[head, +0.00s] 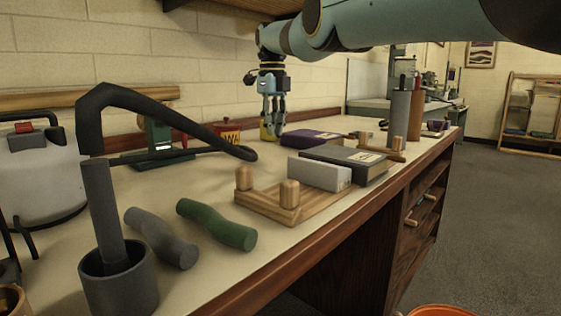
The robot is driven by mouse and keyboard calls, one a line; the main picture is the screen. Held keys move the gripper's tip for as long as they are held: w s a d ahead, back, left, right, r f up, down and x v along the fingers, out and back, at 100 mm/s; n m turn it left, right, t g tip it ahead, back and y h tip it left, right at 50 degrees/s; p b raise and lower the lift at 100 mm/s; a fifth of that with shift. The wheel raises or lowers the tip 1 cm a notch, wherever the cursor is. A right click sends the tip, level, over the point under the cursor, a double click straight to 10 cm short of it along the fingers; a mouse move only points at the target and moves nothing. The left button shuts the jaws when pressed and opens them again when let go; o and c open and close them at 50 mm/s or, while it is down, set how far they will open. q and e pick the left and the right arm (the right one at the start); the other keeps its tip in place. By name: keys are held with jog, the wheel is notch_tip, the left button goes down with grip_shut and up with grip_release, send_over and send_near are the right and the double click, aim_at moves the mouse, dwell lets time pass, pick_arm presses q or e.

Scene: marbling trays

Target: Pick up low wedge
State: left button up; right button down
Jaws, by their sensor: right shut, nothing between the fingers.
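I cannot tell for sure which thing is the low wedge. A low purple block (309,138) lies flat on the bench, just right of and nearer than my right gripper. My right gripper (272,134) points straight down near the back wall, with its fingers together and nothing held. A yellow thing (265,133) shows partly behind its fingers; whether they touch is unclear. A pale grey block (318,174) and a dark flat book-like block (352,161) lie nearer the front edge. My left gripper is not in view.
A wooden peg stand (270,207) lies at the bench's front edge. Green (216,224) and grey (160,238) rollers, a dark pot (119,284) and a bent black handle (160,115) fill the left. Upright cylinders (398,118) stand at right. Bare bench surrounds the purple block's near left.

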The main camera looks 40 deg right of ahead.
aim_at(285, 175)
notch_tip(285, 175, down, 9)
jog(key=shift+s+f+b, duration=0.1)
jog(key=shift+b, duration=0.45)
jog(key=p, duration=0.2)
jog(key=s+p, duration=0.1)
jog(key=s+r+p, duration=0.1)
jog(key=p, duration=0.1)
jog(key=shift+s+d+p, duration=0.25)
jog(key=shift+p, duration=0.1)
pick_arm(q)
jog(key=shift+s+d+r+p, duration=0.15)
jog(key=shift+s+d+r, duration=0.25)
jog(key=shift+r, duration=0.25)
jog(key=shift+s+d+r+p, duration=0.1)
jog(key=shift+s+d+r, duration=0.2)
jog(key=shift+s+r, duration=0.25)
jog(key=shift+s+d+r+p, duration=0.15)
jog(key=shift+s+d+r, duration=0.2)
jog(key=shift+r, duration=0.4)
pick_arm(e)
jog(key=shift+s+f, duration=0.35)
jog(key=shift+s, duration=0.4)
